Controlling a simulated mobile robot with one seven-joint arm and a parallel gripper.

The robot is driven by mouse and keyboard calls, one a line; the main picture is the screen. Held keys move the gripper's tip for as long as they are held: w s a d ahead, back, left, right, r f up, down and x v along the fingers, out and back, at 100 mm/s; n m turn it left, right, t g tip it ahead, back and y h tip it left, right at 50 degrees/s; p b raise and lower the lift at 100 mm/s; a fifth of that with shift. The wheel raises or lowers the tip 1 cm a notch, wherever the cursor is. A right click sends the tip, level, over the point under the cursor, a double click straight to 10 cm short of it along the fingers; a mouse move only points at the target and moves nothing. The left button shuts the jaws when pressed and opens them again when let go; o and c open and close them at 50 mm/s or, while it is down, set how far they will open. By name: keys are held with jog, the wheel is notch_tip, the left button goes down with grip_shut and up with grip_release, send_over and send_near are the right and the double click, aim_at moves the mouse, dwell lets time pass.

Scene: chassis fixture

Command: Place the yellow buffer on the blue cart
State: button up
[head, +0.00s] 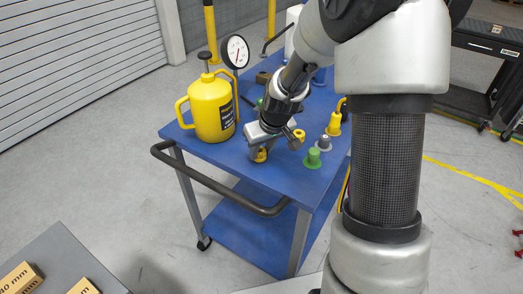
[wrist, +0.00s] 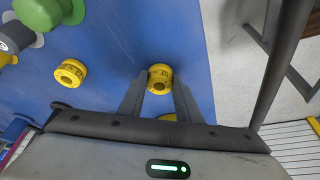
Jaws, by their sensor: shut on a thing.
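My gripper (head: 262,147) is low over the near part of the blue cart's top (head: 292,177). In the wrist view its fingers (wrist: 159,92) are shut on a yellow buffer (wrist: 160,76), a short round piece with a hole in its end. The held buffer (head: 259,156) also shows below the fingers in the head view. I cannot tell whether it touches the cart top. A second yellow buffer (head: 299,135) stands on the cart to the right; it is at left in the wrist view (wrist: 70,73).
A yellow jug (head: 211,110) stands left of my gripper, with a round gauge (head: 236,52) behind it. Green (head: 312,158), grey (head: 324,143) and yellow (head: 334,124) pieces stand to the right. A dark handle bar (head: 220,184) runs along the cart's near edge.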

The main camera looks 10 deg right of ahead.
jog(key=shift+f, duration=0.25)
jog(key=o, duration=1)
jog(key=shift+r, duration=0.1)
jog(key=shift+d+r, duration=0.1)
jog(key=shift+r, duration=0.55)
jog(key=v, duration=0.5)
jog(key=p+v, duration=0.1)
jog(key=v, duration=0.5)
jog(key=shift+s, duration=0.25)
